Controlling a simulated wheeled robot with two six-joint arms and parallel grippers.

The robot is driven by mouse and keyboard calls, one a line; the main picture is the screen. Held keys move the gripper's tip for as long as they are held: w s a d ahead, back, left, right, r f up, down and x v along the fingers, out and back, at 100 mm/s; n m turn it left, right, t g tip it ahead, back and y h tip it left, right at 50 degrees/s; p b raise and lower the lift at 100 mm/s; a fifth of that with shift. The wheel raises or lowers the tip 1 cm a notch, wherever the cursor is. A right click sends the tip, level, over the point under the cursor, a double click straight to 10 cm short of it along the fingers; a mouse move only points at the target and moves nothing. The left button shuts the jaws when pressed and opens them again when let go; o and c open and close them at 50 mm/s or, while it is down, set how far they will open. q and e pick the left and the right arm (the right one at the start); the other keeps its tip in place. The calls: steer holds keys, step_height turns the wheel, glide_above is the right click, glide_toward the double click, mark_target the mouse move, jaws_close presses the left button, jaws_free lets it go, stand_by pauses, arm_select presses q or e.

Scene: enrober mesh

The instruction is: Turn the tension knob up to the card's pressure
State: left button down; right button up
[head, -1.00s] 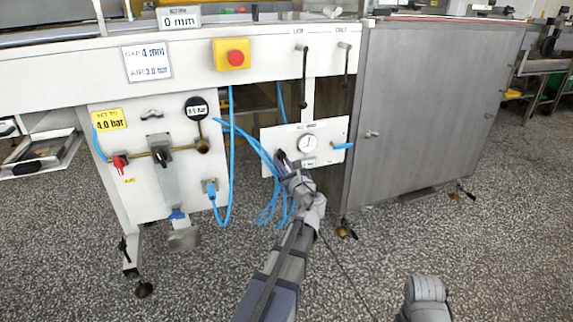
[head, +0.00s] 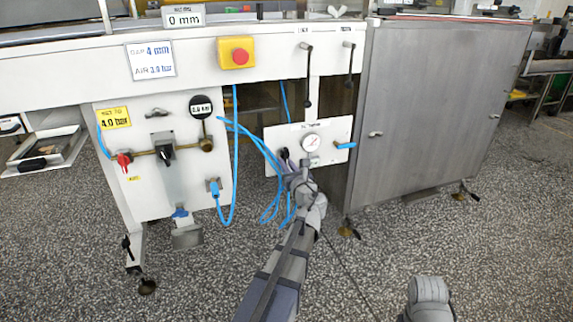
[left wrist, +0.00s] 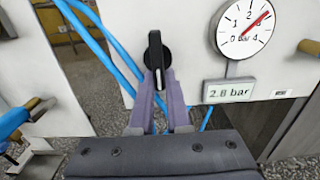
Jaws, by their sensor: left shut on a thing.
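The tension knob (left wrist: 156,55) is black and sits on a white panel (head: 335,128), left of a round gauge (left wrist: 244,27). A small display (left wrist: 228,91) under the gauge reads 2.8 bar, and the red needle points up and right, near 3. My left gripper (left wrist: 158,80) is shut on the knob; in the head view (head: 292,165) the wrist partly covers it. A white card (head: 150,60) on the machine appears to read GAP 4 mm, AIR 3.0 bar. My right gripper's fingers do not show.
Blue hoses (head: 234,150) hang beside the panel. A red stop button (head: 240,57) is above. A steel cabinet (head: 430,110) stands right.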

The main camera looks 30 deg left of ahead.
arm_select(q)
steer(key=c, duration=0.9)
jaws_free()
steer(key=v, duration=0.7)
steer(key=shift+s+d, duration=0.25)
steer(key=shift+s, duration=0.05)
